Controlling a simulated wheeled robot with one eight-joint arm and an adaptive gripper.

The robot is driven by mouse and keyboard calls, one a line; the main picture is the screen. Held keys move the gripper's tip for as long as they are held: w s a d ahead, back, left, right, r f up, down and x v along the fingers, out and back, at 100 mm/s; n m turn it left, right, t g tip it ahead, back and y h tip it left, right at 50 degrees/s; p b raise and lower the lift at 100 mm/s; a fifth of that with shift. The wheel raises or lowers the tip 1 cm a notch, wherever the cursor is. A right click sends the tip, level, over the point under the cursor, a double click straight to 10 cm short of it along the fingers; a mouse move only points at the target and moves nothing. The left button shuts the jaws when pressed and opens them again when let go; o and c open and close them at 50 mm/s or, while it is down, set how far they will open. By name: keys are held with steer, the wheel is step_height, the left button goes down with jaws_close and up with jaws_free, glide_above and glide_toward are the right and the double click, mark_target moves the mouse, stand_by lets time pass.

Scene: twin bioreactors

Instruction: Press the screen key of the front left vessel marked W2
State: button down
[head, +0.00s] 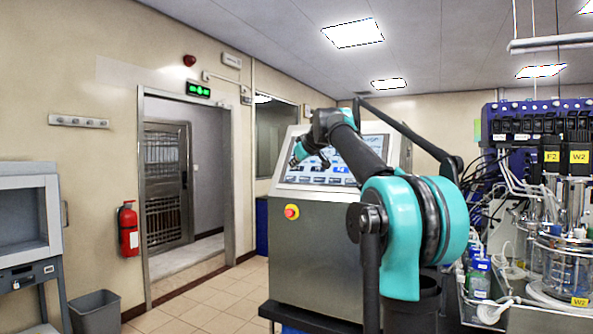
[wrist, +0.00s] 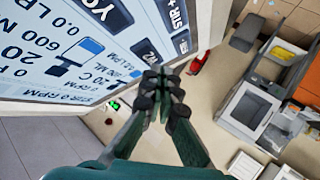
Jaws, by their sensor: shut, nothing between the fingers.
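The control screen (head: 340,160) is on a steel cabinet in the head view, partly covered by my arm. In the wrist view the screen (wrist: 70,75) fills the upper left, tilted, with readouts and dark keys. One dark key (wrist: 148,52) near my fingertips has a short marking I cannot read surely. My gripper (wrist: 163,92) is shut and empty, its tips by the screen's edge; contact cannot be told. In the head view my gripper (head: 299,154) is at the screen's left part. A glass vessel (head: 562,262) at right bears yellow W2 tags (head: 579,301).
A red emergency button (head: 292,211) is on the cabinet (head: 320,245) front. Tubing and bottles (head: 479,278) crowd the bench at right. A fire extinguisher (head: 129,229), bin (head: 95,312) and grey cabinet (head: 30,230) stand at left. The tiled floor (head: 215,300) between is clear.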

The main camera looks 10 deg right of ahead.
steer(key=shift+w+d+f, duration=0.15)
steer(key=shift+w, duration=0.05)
steer(key=shift+w+d+f, duration=0.15)
steer(key=shift+w+d, duration=0.05)
steer(key=shift+w, duration=0.1)
stand_by(0.8)
steer(key=shift+s+a, duration=0.1)
steer(key=shift+s+a+r, duration=0.35)
steer(key=shift+s+r, duration=0.05)
steer(key=shift+s, duration=0.1)
stand_by(0.4)
steer(key=s, duration=0.1)
steer(key=s+a+r, duration=0.2)
steer(key=shift+s+a+r, duration=0.25)
stand_by(0.3)
steer(key=shift+f, duration=0.1)
stand_by(0.4)
